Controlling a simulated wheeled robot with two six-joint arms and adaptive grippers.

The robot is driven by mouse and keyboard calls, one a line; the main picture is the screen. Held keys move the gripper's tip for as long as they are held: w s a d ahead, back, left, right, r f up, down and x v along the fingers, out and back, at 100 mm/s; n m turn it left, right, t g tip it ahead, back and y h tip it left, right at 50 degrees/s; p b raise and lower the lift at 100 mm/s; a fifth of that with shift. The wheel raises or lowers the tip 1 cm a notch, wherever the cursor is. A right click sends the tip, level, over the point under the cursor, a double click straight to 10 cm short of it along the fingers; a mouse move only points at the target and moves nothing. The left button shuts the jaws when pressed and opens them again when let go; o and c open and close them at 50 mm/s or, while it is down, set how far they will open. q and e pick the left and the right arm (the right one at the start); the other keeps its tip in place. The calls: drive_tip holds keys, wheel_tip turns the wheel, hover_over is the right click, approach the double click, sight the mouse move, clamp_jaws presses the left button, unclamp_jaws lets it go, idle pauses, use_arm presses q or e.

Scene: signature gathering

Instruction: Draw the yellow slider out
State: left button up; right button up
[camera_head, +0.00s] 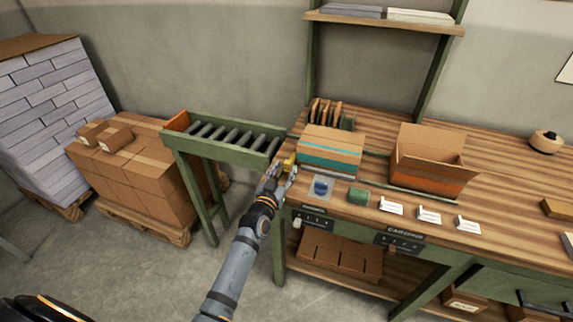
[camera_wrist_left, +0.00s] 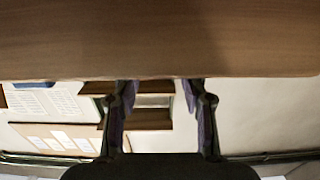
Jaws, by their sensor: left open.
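A small yellow piece (camera_head: 290,162), which looks like the yellow slider, shows at the left end of the workbench (camera_head: 365,213), beside a brown box with a teal stripe (camera_head: 330,153). My left gripper (camera_head: 281,174) is at the bench's left edge, right at the near side of the yellow piece and partly covering it. I cannot tell whether they touch. In the left wrist view the two fingers (camera_wrist_left: 160,100) are apart with nothing held between them, and a brown wood-like surface fills the top. The yellow piece does not show there. My right gripper is out of view.
A roller conveyor (camera_head: 225,147) joins the bench on the left. An open carton (camera_head: 430,165), a blue item on a pad (camera_head: 320,187), a green block (camera_head: 358,196) and white cards (camera_head: 428,214) stand on the bench. Stacked boxes (camera_head: 135,175) are at left. The floor in front is clear.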

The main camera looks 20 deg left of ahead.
use_arm(q)
drive_tip(key=shift+w, duration=1.1)
clamp_jaws()
